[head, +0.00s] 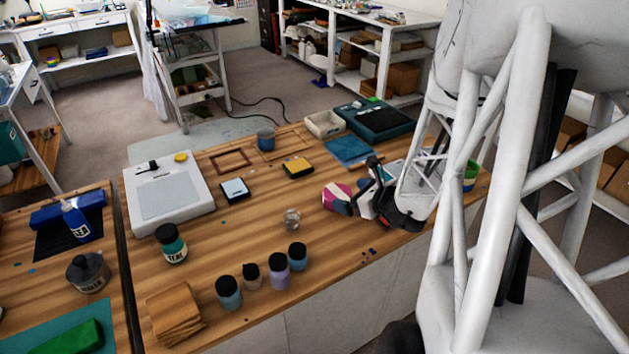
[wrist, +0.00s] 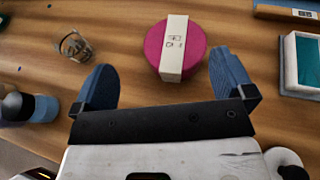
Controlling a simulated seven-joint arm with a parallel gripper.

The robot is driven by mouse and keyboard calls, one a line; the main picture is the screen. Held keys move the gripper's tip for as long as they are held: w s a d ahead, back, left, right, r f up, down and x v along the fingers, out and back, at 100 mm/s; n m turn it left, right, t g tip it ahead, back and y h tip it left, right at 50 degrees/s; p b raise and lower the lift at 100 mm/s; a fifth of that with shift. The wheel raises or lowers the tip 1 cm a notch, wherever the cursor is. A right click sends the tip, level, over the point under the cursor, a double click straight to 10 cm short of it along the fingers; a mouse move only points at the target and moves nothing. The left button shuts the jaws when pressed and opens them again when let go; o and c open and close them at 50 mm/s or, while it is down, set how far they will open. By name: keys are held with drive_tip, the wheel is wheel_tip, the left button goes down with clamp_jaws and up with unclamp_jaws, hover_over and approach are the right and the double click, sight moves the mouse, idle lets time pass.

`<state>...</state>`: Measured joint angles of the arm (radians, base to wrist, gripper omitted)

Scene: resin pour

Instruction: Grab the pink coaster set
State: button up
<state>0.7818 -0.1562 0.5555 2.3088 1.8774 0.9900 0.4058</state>
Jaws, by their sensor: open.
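The pink coaster set (wrist: 191,54) is a round pink stack with a cream paper band around it. It lies on the wooden table, and in the head view (head: 336,197) it sits right of the middle, partly hidden by my gripper. My gripper (wrist: 168,82) is open, its two blue-grey fingers spread wide. In the wrist view the coaster set lies just beyond the fingertips, nearer the right finger, with nothing held. In the head view my gripper (head: 357,202) is low over the table, just right of the coaster set.
A small glass jar (head: 292,219) stands left of the coaster set. Several dark-capped bottles, one of them purple (head: 279,272), stand near the front edge. A yellow-topped box (head: 298,168), a blue mat (head: 349,151) and a white-walled tray (wrist: 302,62) lie nearby. Bare wood surrounds the coaster set's left side.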

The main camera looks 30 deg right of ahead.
sight(339, 193)
drive_tip(key=shift+s+d+f+m+h, duration=0.15)
drive_tip(key=shift+d+f+m, duration=0.15)
drive_tip(key=shift+d, duration=0.15)
drive_tip(key=shift+s+d+f+m+h, duration=0.15)
drive_tip(key=shift+d+m, duration=0.15)
drive_tip(key=shift+d, duration=0.15)
drive_tip(key=shift+w, duration=0.1)
drive_tip(key=shift+w+f, duration=0.1)
drive_tip(key=shift+w, duration=0.05)
drive_tip(key=shift+x, duration=1.15)
drive_tip(key=shift+a, duration=0.1)
drive_tip(key=shift+x, duration=2.6)
drive_tip(key=shift+f, duration=0.1)
